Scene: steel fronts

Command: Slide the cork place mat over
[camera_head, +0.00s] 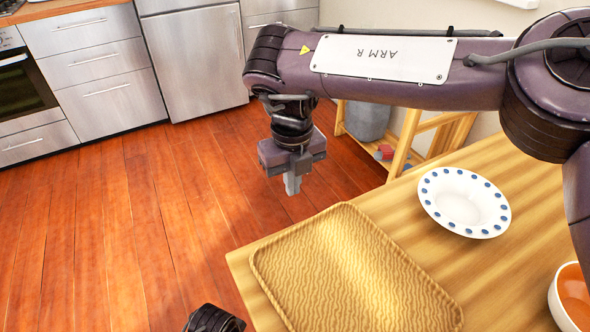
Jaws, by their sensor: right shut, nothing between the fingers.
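The cork place mat (350,275), tan with a wavy texture and a raised rim, lies on the wooden table at its left end. Its far corner sits close to the table's edge, and its near part runs towards the bottom of the picture. My right gripper (292,185) is shut and empty, pointing down. It shows above and left of the mat's far corner, against the floor, apart from the mat. My left gripper is not in view.
A white plate with blue dots (466,202) stands on the table (510,265) right of the mat. An orange-lined bowl (574,298) is at the right edge. A wooden shelf (408,135) stands behind the table. Steel cabinets (195,62) line the back, beyond open floor.

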